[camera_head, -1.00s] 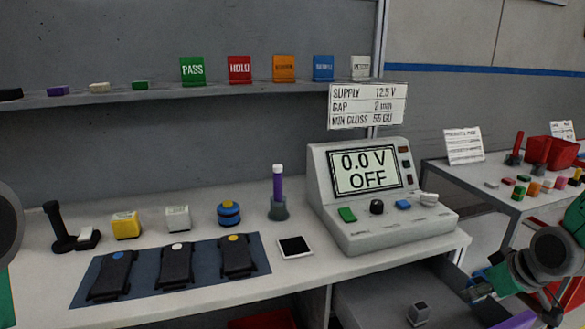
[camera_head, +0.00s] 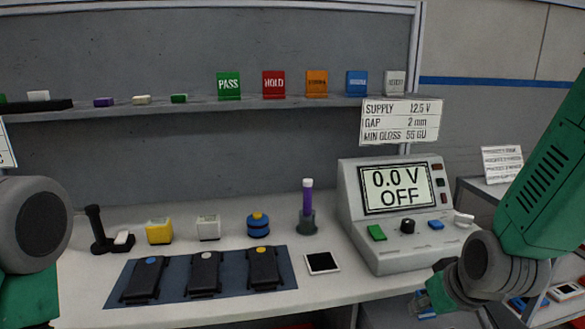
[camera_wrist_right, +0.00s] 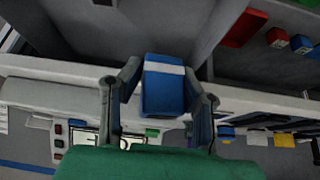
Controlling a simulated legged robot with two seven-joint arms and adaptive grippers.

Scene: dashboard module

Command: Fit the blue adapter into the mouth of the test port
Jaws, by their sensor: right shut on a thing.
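The blue adapter (camera_wrist_right: 163,90), a blue block with a white band, is between the fingers of my right gripper (camera_wrist_right: 160,98) in the wrist view. The gripper is shut on it. In the head view my right gripper (camera_head: 425,303) is low at the right, just in front of the bench edge and below the meter, held in the air. The adapter is hard to make out there. My left arm shows at the left edge, but its gripper is out of view. I cannot tell which part is the test port.
The meter (camera_head: 383,232) reads 0.0 V, OFF. A dark mat (camera_head: 205,287) holds black modules.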

